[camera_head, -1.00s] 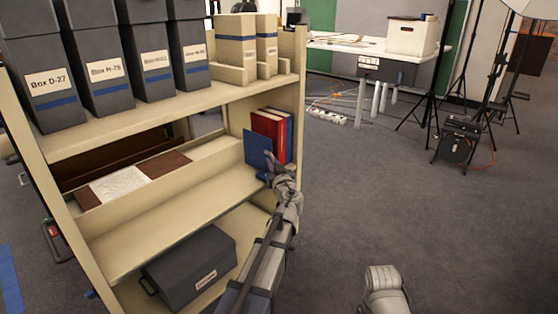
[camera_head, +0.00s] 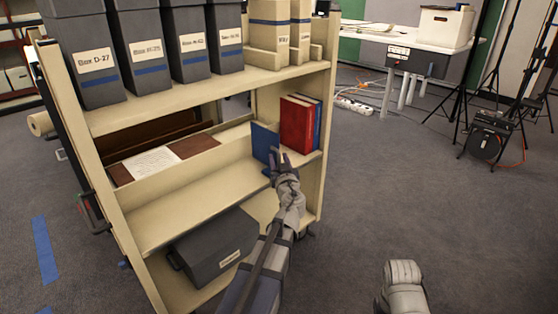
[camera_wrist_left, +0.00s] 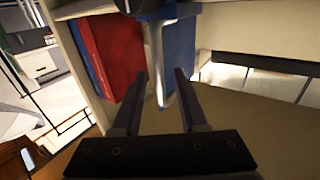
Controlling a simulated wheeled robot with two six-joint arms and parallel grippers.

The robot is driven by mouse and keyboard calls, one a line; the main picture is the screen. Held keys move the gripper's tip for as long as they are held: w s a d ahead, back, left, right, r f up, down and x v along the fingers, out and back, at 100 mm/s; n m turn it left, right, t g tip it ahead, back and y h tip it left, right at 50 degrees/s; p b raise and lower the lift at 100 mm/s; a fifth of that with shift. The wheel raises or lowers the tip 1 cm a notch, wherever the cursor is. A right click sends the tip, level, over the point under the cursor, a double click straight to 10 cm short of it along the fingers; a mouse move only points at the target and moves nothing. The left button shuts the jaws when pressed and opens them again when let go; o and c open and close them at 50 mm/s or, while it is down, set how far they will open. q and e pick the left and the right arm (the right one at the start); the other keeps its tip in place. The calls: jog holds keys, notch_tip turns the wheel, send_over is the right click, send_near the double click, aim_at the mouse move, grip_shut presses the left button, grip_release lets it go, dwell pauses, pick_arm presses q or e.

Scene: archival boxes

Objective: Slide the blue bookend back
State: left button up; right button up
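The blue bookend (camera_head: 264,143) stands upright on the middle shelf (camera_head: 190,205) of the cream cart, left of a red book (camera_head: 297,125) and a blue book (camera_head: 317,125). My left gripper (camera_head: 275,160) is at the bookend's front edge. In the left wrist view, the two fingers of my left gripper (camera_wrist_left: 158,88) are apart. The bookend's thin grey edge and blue face (camera_wrist_left: 180,55) show between and beyond them; I cannot tell if they touch. The red book (camera_wrist_left: 118,50) is at left there.
Several dark grey boxes (camera_head: 150,50) and cream boxes (camera_head: 268,35) fill the top shelf. A grey box (camera_head: 212,250) lies on the bottom shelf. The cart's right end panel (camera_head: 322,130) stands close beside the books. Open floor (camera_head: 430,200) lies to the right.

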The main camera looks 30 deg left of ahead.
pick_arm(q)
jog(key=v, duration=0.8)
dwell(0.6)
